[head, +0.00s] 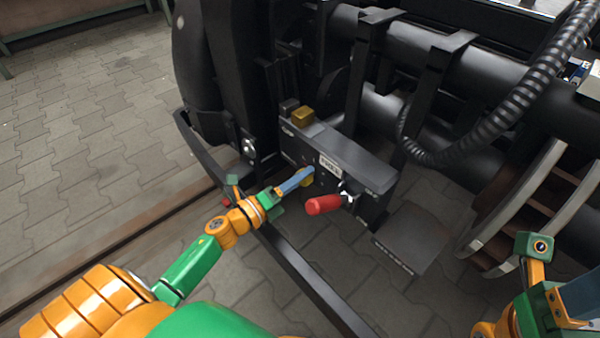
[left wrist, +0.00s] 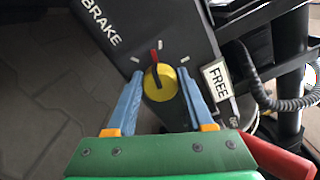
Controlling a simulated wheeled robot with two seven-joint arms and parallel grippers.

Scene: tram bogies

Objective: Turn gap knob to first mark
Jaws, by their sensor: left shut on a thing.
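The yellow round gap knob (left wrist: 161,84) sits on the dark box marked BRAKE (left wrist: 172,30). A black pointer with a red tip crosses it, the tip pointing up in the left wrist view, among short pale marks on the panel. My left gripper (left wrist: 160,88) has its blue fingers on both sides of the knob, shut on it. In the head view my left gripper (head: 303,178) reaches the front of the brake box (head: 345,155) and partly hides the knob (head: 307,180). My right gripper (head: 580,296) shows only partly at the lower right edge; its fingertips are unclear.
A red handle (head: 325,204) sticks out just right of the knob, near a FREE label (left wrist: 217,84). A yellow block (head: 302,116) sits on the box's top. A ribbed hose (head: 510,105) hangs at right. A dark bar (head: 310,285) runs below my left gripper.

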